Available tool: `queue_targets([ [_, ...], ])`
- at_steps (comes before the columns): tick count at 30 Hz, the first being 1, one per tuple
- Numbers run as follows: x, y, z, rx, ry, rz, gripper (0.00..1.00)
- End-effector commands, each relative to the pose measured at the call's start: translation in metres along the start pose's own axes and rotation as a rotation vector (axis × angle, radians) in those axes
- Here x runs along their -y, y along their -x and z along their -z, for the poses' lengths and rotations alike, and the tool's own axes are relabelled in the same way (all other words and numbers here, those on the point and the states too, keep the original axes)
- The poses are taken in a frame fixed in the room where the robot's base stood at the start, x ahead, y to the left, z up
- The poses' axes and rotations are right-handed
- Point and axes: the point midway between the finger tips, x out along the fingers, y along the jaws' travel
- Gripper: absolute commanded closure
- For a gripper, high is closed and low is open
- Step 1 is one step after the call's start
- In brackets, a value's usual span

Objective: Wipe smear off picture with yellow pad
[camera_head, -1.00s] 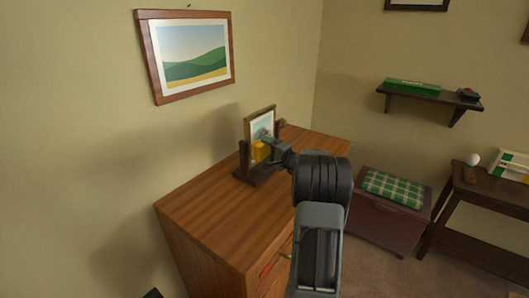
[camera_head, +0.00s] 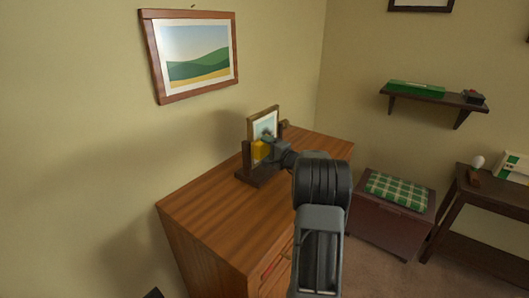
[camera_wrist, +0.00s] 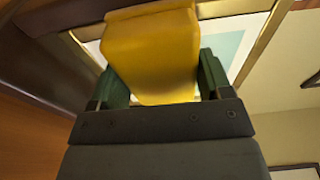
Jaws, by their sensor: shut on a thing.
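A small framed picture (camera_head: 264,125) stands upright in a dark wooden stand (camera_head: 259,176) on the wooden dresser. My gripper (camera_head: 268,152) is in front of it, shut on the yellow pad (camera_head: 259,149). In the wrist view the yellow pad (camera_wrist: 152,55) sits between my two green-grey fingers and covers the middle of the picture (camera_wrist: 228,45). The pad is at or very near the picture's face; I cannot tell whether it touches. A small dark patch shows on the picture above the pad in the head view; I cannot tell if it is the smear.
The dresser top (camera_head: 210,205) is clear in front and to the left. A landscape picture (camera_head: 196,55) hangs on the wall above. A chest with a green checked cushion (camera_head: 397,191), a wall shelf (camera_head: 432,96) and a side table (camera_head: 490,190) are at right.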

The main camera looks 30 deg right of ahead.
Motion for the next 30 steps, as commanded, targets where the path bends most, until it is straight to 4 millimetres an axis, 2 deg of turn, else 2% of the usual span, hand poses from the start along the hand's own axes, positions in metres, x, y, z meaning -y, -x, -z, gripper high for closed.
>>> queue_targets([
  [9, 0.0, -0.001, 0.026, -0.001, 0.002, 0.001, 0.47],
  [20, 0.0, -0.003, 0.041, 0.0, 0.0, 0.0, 0.47],
  [30, 0.001, -0.007, 0.068, -0.001, 0.001, 0.001, 0.47],
])
